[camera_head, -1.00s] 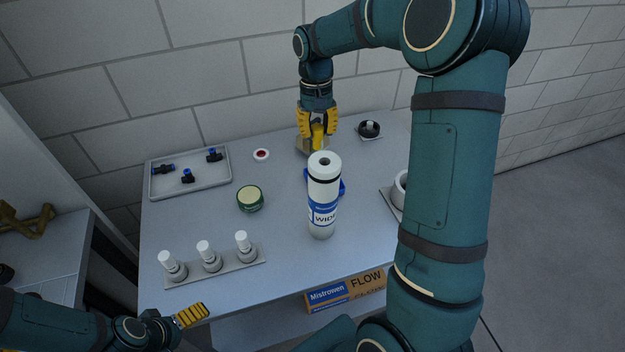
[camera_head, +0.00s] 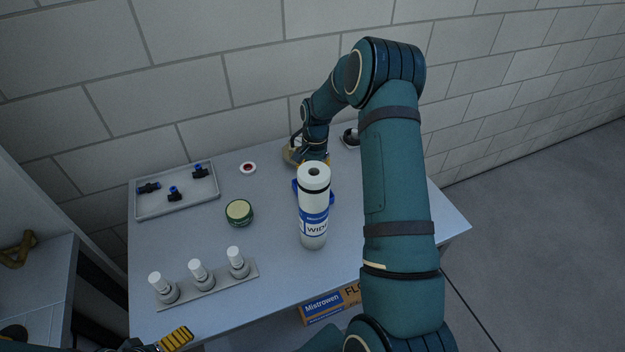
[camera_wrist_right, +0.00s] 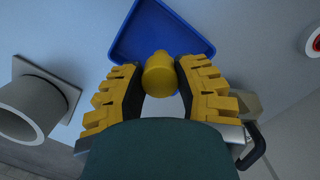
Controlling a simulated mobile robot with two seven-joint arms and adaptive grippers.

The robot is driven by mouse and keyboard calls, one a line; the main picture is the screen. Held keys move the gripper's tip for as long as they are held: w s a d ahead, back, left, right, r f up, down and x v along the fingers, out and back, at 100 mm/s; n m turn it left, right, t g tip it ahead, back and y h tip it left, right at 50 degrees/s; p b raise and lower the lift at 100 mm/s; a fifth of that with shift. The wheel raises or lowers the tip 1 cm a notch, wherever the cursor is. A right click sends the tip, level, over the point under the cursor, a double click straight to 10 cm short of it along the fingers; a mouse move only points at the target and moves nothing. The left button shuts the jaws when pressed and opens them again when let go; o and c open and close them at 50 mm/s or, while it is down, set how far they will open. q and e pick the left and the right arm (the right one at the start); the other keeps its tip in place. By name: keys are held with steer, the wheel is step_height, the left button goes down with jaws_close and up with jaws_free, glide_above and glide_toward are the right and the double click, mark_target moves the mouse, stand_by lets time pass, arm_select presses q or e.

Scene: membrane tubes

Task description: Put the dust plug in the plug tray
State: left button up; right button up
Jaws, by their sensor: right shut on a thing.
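The dust plug is a short yellow cylinder (camera_wrist_right: 159,74). My right gripper (camera_wrist_right: 160,80) is shut on it, with a ribbed yellow finger on each side. In the right wrist view the plug overlaps the near part of the blue plug tray (camera_wrist_right: 150,38); its height above the tray cannot be told.
The upright white labelled cylinder (camera_head: 313,205) stands in front of the blue tray. A beige block (camera_head: 291,155) is beside my right gripper. A green tin (camera_head: 239,212), a grey tray of fittings (camera_head: 146,210) and a rack of white-capped pieces (camera_head: 215,288) stand left. A grey ring (camera_wrist_right: 22,108) shows nearby.

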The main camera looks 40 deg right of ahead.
steer(key=shift+f, duration=1.55)
steer(key=shift+f, duration=0.15)
steer(key=o, duration=0.7)
step_height(320, 180, up, 12)
steer(key=d, duration=0.1)
steer(key=shift+w+d, duration=0.25)
steer(key=shift+w, duration=0.15)
